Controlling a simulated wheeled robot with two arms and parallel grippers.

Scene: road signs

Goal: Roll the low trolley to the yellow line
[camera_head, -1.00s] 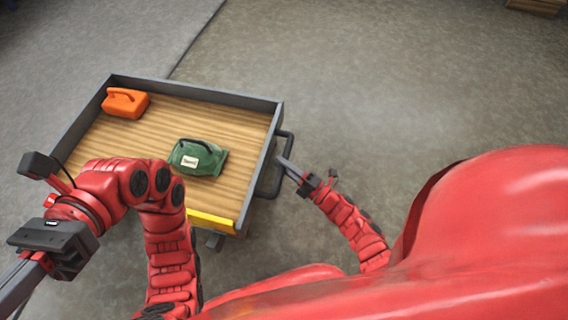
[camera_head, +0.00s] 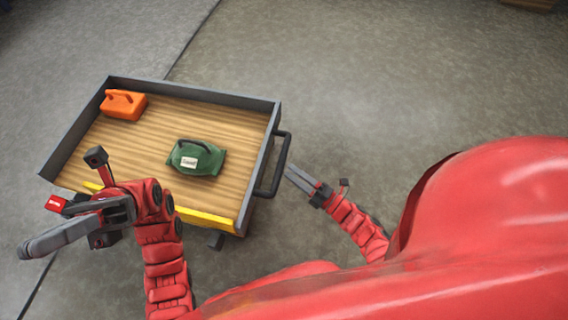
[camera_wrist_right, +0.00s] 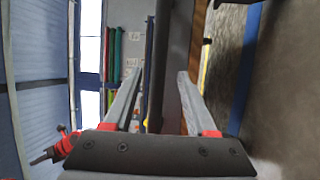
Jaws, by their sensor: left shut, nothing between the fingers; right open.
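The low trolley (camera_head: 122,88) has a wooden deck, a grey rim and a yellow strip along its near edge. Its dark handle (camera_head: 285,155) sticks out on the right side in the head view. My right gripper (camera_head: 291,174) is open and empty just right of the handle. In the right wrist view a dark bar (camera_wrist_right: 178,50), apparently the handle, shows between the open fingers; contact cannot be told. My left gripper (camera_head: 30,246) is shut and empty, left of the trolley's near corner. I cannot make out a yellow floor line in the head view.
An orange can (camera_head: 124,104) and a green bag (camera_head: 197,157) with a white label lie on the deck. Grey floor (camera_head: 400,80) is open to the right and beyond. A brown object (camera_head: 530,4) shows at the top right edge. A dark seam crosses the floor.

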